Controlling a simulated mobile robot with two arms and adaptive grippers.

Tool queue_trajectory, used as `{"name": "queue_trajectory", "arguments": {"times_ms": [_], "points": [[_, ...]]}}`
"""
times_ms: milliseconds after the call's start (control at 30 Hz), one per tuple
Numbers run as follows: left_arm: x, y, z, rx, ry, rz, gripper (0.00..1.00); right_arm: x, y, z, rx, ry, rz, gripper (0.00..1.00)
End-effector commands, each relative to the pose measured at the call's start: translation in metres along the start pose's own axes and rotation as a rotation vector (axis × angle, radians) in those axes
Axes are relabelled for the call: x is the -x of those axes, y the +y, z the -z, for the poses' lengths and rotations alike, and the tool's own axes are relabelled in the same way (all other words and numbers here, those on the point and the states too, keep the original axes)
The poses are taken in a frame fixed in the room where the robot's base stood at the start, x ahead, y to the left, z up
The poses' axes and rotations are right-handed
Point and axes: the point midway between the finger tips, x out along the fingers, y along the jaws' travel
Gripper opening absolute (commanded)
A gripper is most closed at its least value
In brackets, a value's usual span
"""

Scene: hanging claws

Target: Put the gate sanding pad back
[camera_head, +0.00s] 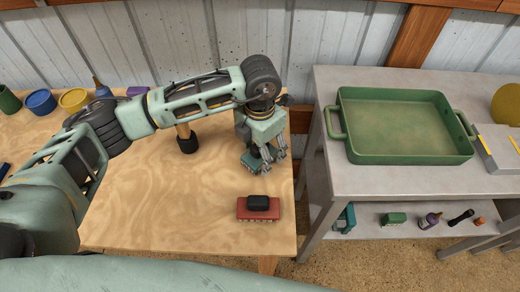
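A red block with a black grip on top (258,207), which looks like a sanding pad, lies flat on the wooden table (190,225) near its right front edge. My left gripper (264,162) points down above the table's right side, behind and apart from the red pad. A dark teal shape shows at its fingertips; I cannot tell whether it is part of the gripper or a held thing. A green block (394,218), similar to a pad, lies on the lower shelf at the right. Which pad is the gate one is not readable. My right gripper is not in view.
A green tray (405,152) stands on the grey bench (345,181). Its lower shelf (370,230) also holds a teal item (346,217), a bottle (429,220) and a black tool (461,217). Cups (41,102) stand at the table's back left. A gap separates table and bench.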

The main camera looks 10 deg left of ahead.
Motion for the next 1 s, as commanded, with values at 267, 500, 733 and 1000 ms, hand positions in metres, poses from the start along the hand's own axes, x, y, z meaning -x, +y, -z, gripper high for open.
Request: {"name": "queue_trajectory", "arguments": {"times_ms": [267, 500, 733, 1000], "points": [[0.01, 0.001, -0.001, 0.0, -0.003, -0.001, 0.65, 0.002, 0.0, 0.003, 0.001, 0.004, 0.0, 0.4], [0.058, 0.001, -0.002, 0.0, -0.006, -0.002, 0.65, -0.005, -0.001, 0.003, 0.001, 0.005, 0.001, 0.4], [0.103, 0.0, -0.001, 0.0, -0.004, -0.002, 0.65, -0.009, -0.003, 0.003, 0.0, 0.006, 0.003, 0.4], [0.123, 0.0, 0.0, 0.0, 0.0, 0.0, 0.65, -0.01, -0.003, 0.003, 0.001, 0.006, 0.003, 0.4]]}}
